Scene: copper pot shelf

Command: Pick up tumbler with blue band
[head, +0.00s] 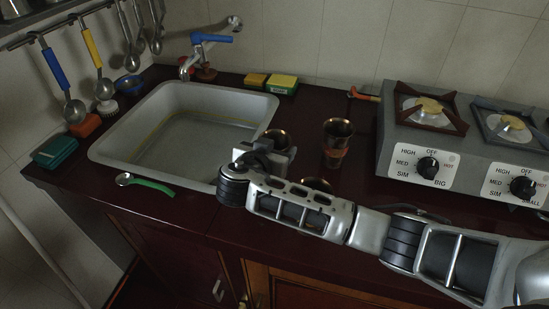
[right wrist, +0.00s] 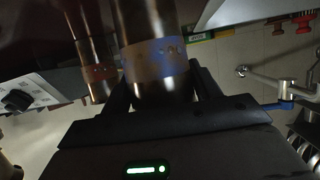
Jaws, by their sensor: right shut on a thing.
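The tumbler with the blue band is dark copper and stands between my right gripper's fingers in the right wrist view (right wrist: 155,75), its blue-grey band facing the camera. In the head view its rim and upper part (head: 277,134) show just behind my right gripper (head: 268,149), beside the sink's right edge. My right gripper is shut on this tumbler; it also shows in the right wrist view (right wrist: 162,90). I cannot tell whether the tumbler's base touches the counter. My left gripper is not in view.
A tumbler with an orange-red band (head: 337,142) stands to the right, near the stove (head: 440,110). Another tumbler (head: 317,184) is mostly hidden behind my right arm. The sink (head: 120,135) lies left, with a green-handled spoon (head: 148,184) in front.

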